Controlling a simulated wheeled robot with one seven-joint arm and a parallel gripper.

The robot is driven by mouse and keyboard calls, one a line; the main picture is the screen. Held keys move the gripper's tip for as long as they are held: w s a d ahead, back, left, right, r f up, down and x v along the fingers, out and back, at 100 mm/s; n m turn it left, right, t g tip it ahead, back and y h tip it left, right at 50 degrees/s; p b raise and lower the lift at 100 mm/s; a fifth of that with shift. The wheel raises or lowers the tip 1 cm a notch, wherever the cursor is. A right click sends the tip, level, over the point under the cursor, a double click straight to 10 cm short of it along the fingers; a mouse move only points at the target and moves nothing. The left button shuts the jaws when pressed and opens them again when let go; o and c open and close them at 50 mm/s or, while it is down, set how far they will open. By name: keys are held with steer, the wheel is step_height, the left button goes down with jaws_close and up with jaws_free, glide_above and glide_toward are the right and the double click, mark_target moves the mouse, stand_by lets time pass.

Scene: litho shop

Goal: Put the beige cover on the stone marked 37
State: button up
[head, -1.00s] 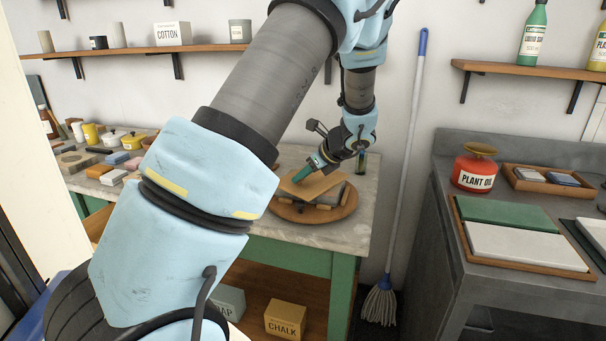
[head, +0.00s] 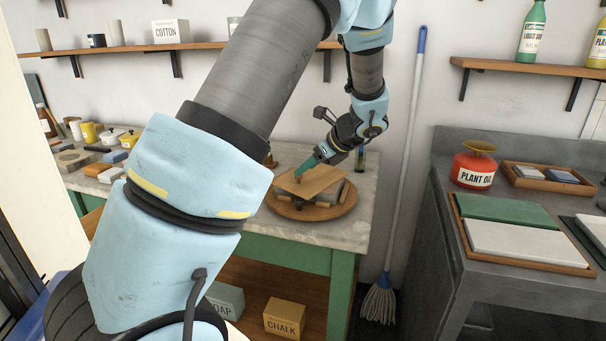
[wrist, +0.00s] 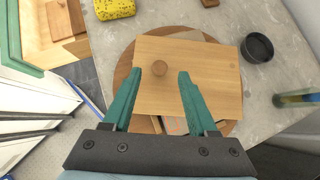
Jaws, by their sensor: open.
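The beige cover (head: 314,181) is a flat wooden board with a small round knob, lying over the round wooden turntable (head: 330,212) on the bench. It also shows in the wrist view (wrist: 205,75), with the knob (wrist: 160,68) near its left side. Dark and grey block edges (head: 342,192) show at its right side. The cover hides most of what is beneath, and no number 37 is readable. My gripper (head: 314,163) is just above the cover. In the wrist view its teal fingers (wrist: 158,72) are open, with the knob between the tips in the picture; contact is not visible.
A dark round bowl (wrist: 257,47) and a yellow speckled sponge (wrist: 114,8) lie near the turntable. Several small blocks and pots crowd the bench's left end. A mop (head: 420,130) stands right of the bench. A grey counter with a plant oil can (head: 473,170) is at right.

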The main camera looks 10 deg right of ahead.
steer(key=b+v, duration=0.1)
steer(key=v, duration=0.7)
steer(key=s+a+f+n+g+h, duration=0.2)
steer(key=s+a+f+n+h, duration=0.1)
steer(key=s+a+n, duration=0.5)
steer(key=s+a+f+n+g+h, duration=0.2)
steer(key=s+a+f+n, duration=0.3)
steer(key=a+n, duration=1)
steer(key=shift+s+a+n+g+h, duration=0.2)
steer(key=shift+s+n+g+h, duration=0.35)
steer(key=shift+s+n, duration=1.2)
steer(key=shift+o, duration=0.2)
steer(key=shift+w, duration=0.25)
